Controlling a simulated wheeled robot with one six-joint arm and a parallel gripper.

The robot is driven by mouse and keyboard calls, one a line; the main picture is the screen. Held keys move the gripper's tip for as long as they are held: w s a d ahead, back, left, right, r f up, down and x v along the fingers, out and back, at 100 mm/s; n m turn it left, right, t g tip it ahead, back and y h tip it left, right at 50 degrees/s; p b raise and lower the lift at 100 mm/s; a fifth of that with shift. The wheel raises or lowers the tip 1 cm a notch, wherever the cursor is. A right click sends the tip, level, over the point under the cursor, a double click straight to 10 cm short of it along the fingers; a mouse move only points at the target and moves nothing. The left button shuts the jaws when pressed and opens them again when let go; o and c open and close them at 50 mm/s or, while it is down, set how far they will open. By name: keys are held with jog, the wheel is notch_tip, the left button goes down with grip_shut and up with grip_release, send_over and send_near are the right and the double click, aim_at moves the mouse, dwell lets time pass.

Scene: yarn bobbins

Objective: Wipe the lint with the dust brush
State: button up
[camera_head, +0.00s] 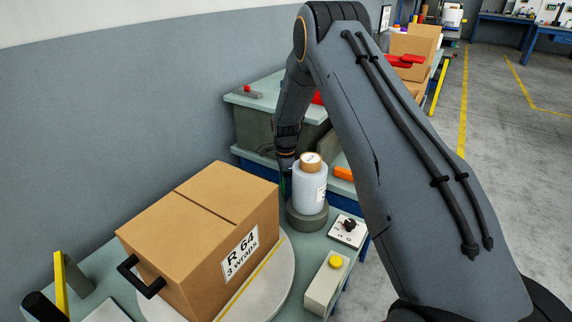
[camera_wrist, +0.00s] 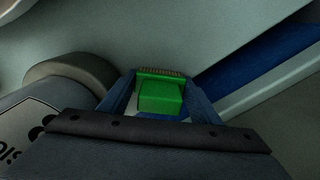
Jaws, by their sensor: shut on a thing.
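My gripper (camera_wrist: 161,86) is shut on the green dust brush (camera_wrist: 160,98), seen between its two blue fingers in the wrist view. The brush has a row of tan bristles along its far edge. In the head view my arm reaches down behind a pale bobbin (camera_head: 309,187), and only a sliver of green (camera_head: 283,186) shows beside it. The fingertips are hidden there. I cannot make out any lint in either view. Whether the bristles touch a surface is not clear.
The bobbin stands on a round grey base (camera_head: 307,218). A carton marked R 64 (camera_head: 195,235) sits on a pale turntable (camera_head: 276,280) at the left. A yellow-button box (camera_head: 326,284) and a knob panel (camera_head: 347,232) are at the right. A blue-grey wall rises behind.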

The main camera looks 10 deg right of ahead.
jog(key=shift+w+d, duration=0.5)
jog(key=shift+d, duration=0.1)
jog(key=shift+w+r, duration=0.15)
jog(key=shift+r, duration=0.1)
notch_tip(320, 180, up, 2)
jog(key=shift+r, duration=0.15)
jog(key=shift+r+p, duration=0.25)
jog(key=shift+p, duration=0.15)
jog(key=shift+r+p, duration=1.05)
jog(key=shift+r, duration=1.45)
jog(key=shift+r, duration=0.1)
